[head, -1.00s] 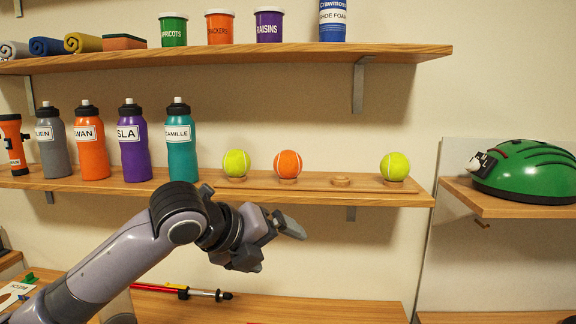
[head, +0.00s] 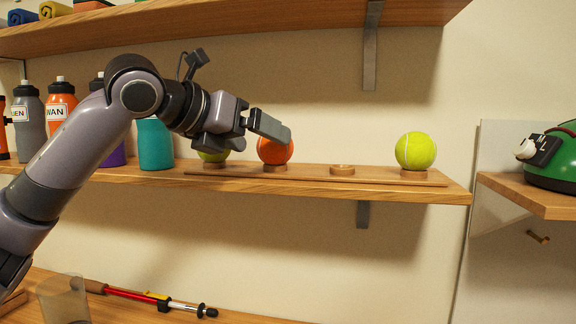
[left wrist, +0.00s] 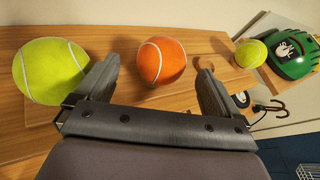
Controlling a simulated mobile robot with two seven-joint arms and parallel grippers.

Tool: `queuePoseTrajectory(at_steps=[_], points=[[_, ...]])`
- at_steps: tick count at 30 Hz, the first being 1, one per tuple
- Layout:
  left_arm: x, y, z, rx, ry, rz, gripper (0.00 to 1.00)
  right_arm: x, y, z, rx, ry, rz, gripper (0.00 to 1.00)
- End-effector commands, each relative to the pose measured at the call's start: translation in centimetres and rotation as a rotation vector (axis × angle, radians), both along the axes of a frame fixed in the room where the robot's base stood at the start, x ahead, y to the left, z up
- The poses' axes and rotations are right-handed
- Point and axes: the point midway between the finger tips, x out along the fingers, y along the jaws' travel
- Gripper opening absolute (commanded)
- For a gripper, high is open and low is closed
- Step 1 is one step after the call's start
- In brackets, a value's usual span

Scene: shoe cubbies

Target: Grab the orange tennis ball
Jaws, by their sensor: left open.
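The orange tennis ball (head: 275,151) sits on a small wooden ring on the middle shelf, partly hidden by my left gripper (head: 262,135) in the head view. In the left wrist view the orange ball (left wrist: 161,61) lies ahead of and between the two fingers of my left gripper (left wrist: 158,85). The gripper is open and empty, with the ball apart from the fingers. My right gripper is not in view.
A yellow-green ball (head: 213,156) is just left of the orange one, close to my left finger in the wrist view. Another yellow-green ball (head: 415,151) stands to the right past an empty ring (head: 342,170). Several bottles (head: 60,103) line the left. An upper shelf (head: 230,30) hangs above.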

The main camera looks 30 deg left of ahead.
Motion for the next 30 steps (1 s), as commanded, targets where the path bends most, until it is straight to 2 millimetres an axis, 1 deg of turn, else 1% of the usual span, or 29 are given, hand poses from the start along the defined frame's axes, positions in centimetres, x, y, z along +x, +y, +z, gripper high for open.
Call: queuePoseTrajectory(at_steps=[2, 8, 16, 19, 25, 26, 27, 29, 30], points=[[0.4, -0.1, -0.4, 0.0, 0.0, 0.0, 0.96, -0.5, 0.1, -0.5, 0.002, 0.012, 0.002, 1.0], [2.3, -0.8, -1.2, 0.0, 0.002, -0.001, 0.96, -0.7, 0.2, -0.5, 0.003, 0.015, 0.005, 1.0], [5.6, -1.9, -2.8, -0.002, 0.003, -0.001, 0.96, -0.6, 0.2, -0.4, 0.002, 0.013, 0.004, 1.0], [6.2, -2.1, -3.0, -0.001, 0.002, -0.001, 0.96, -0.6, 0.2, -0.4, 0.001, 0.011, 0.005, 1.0], [6.2, -2.1, -3.0, 0.0, 0.001, 0.0, 0.96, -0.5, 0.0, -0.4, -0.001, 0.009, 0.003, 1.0], [6.2, -2.1, -3.0, 0.0, 0.001, 0.0, 0.93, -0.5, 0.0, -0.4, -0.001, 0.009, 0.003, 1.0], [6.2, -2.1, -3.0, 0.0, 0.001, 0.0, 0.8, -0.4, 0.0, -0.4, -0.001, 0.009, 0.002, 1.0], [6.2, -2.1, -3.0, 0.0, 0.001, 0.0, 0.61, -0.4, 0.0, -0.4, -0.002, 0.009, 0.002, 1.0], [6.2, -2.1, -3.0, -0.001, 0.001, 0.0, 0.48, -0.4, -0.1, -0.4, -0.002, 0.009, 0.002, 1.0]])
